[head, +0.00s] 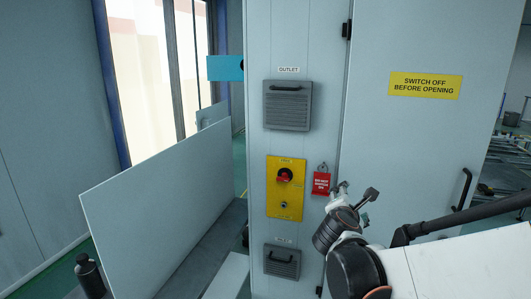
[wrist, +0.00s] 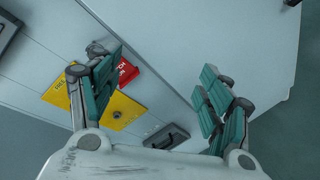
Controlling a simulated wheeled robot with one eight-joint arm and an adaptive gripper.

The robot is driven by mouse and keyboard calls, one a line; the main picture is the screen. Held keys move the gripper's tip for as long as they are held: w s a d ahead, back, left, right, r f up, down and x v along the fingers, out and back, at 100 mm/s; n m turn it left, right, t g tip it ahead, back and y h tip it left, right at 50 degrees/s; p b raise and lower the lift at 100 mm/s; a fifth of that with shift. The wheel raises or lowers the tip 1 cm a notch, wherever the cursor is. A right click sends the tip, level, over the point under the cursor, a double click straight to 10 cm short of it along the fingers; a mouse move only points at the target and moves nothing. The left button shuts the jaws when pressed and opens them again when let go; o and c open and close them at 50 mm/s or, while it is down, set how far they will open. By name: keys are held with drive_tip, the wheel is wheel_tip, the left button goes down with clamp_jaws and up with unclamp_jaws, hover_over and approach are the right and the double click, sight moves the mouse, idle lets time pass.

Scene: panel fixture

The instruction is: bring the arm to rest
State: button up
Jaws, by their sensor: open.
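My gripper (head: 354,197) is in front of the panel at the lower right of the head view, its fingers spread. In the wrist view the gripper (wrist: 158,80) is open, with nothing between its teal-padded fingers. A yellow plate (head: 285,205) with a red rotary switch (head: 284,175) and a small lock below it is on the panel, left of the gripper. A red tag (head: 321,184) hangs between plate and gripper. In the wrist view the left finger partly covers the red tag (wrist: 127,73) and the yellow plate (wrist: 118,111); contact cannot be told.
A grey vent labelled OUTLET (head: 287,106) is above the plate, and another handled vent (head: 282,262) below. A cabinet door with a yellow sign (head: 425,85) and black handle (head: 462,190) is at right. A pale low partition (head: 165,210) and dark bottle (head: 88,275) stand left.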

drive_tip(key=s+a+f+m+g+y, duration=0.2)
drive_tip(key=s+m+g+y, duration=0.1)
drive_tip(key=s+m, duration=0.7)
drive_tip(key=s+a+f+m+g+y, duration=0.2)
drive_tip(key=s+m, duration=0.8)
drive_tip(key=s, duration=0.9)
drive_tip(key=shift+f+m+g+y, duration=0.4)
drive_tip(key=shift+f+g+y, duration=0.3)
drive_tip(key=shift+f, duration=0.05)
